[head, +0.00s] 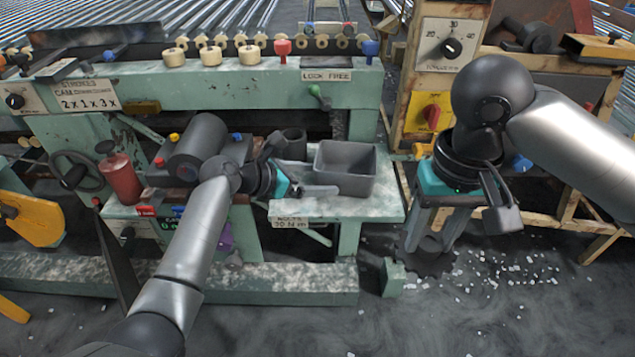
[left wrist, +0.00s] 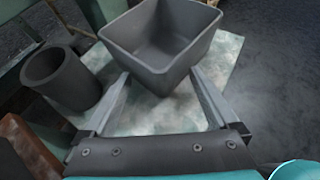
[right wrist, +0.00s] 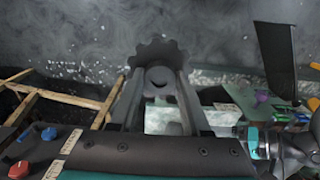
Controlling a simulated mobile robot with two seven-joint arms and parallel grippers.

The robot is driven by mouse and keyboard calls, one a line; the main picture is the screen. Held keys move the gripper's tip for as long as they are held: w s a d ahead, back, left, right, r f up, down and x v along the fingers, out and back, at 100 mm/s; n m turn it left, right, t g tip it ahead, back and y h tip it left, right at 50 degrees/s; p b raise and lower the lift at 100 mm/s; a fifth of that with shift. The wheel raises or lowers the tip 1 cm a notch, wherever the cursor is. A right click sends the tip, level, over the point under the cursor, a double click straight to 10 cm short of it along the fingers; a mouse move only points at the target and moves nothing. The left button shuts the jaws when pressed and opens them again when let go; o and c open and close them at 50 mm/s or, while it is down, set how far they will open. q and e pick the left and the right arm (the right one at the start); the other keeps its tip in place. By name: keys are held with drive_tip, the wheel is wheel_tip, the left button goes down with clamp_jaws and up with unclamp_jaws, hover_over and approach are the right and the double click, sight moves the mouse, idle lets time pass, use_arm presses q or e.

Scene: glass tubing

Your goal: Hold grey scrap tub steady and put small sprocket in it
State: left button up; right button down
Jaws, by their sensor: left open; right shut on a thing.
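The grey scrap tub (head: 345,184) is an empty-looking open box on the pale worn shelf of the green machine. In the left wrist view the tub (left wrist: 165,62) has its near end at the tips of my left gripper (left wrist: 160,76). The left gripper (head: 318,190) is open, beside the tub's left side; whether it touches the tub I cannot tell. My right gripper (head: 437,236) is shut on the small sprocket (right wrist: 158,54), a dark toothed disc, seen clearly in the right wrist view. It holds the sprocket in the air, right of the shelf and over the floor.
A dark cylindrical cup (head: 293,143) stands left of the tub; it also shows in the left wrist view (left wrist: 62,78). A red bottle-like can (head: 120,178) stands further left. A wooden frame (head: 408,100) with a dial rises behind the right arm. White bits litter the floor.

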use_arm(q)
clamp_jaws()
idle(0.5)
drive_tip(key=c, duration=1.3)
unclamp_jaws()
drive_tip(key=o, duration=1.5)
